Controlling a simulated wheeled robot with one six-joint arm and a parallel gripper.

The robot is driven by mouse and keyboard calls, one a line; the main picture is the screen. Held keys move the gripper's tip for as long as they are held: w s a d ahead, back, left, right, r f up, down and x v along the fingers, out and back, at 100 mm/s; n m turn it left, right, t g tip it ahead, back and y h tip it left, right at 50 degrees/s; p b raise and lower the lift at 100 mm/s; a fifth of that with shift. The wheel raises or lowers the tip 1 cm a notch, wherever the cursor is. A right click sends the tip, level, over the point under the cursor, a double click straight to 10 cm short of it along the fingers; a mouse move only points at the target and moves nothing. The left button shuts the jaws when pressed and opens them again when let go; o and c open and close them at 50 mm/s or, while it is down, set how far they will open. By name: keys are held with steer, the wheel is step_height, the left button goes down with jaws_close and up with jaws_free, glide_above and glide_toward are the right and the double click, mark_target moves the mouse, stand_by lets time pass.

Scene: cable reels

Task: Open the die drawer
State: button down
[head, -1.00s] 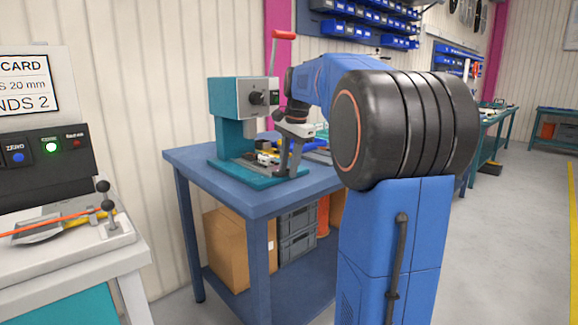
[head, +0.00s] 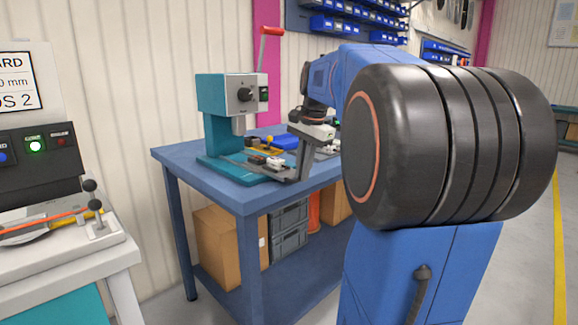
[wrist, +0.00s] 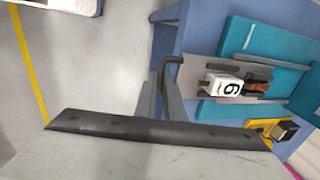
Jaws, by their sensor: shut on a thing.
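The die drawer (wrist: 198,72) is a grey slide on the teal base (wrist: 246,34) of the bench press (head: 228,97). In the wrist view its handle end sticks out past the base's edge. A white die block marked 6 (wrist: 223,85) sits on it, with a dark and orange piece beside it. My gripper (wrist: 161,84) is shut on the drawer's dark handle (wrist: 171,62), at the drawer's outer end. In the head view my gripper (head: 300,172) is at the right end of the base; the grip itself is too small to see clearly there.
The press stands on a blue bench (head: 225,193) with a cardboard box (head: 222,245) and grey crates (head: 289,232) below. A yellow tray (wrist: 265,127) lies beside the base. A white table (head: 95,255) with a control box stands at left. The floor before the bench is clear.

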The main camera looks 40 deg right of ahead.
steer(key=shift+s+d, duration=0.15)
steer(key=shift+s, duration=1)
steer(key=c, duration=1.8)
jaws_free()
steer(key=shift+c, duration=0.2)
steer(key=s+r, duration=0.3)
steer(key=r, duration=1.4)
steer(key=shift+s+d, duration=0.15)
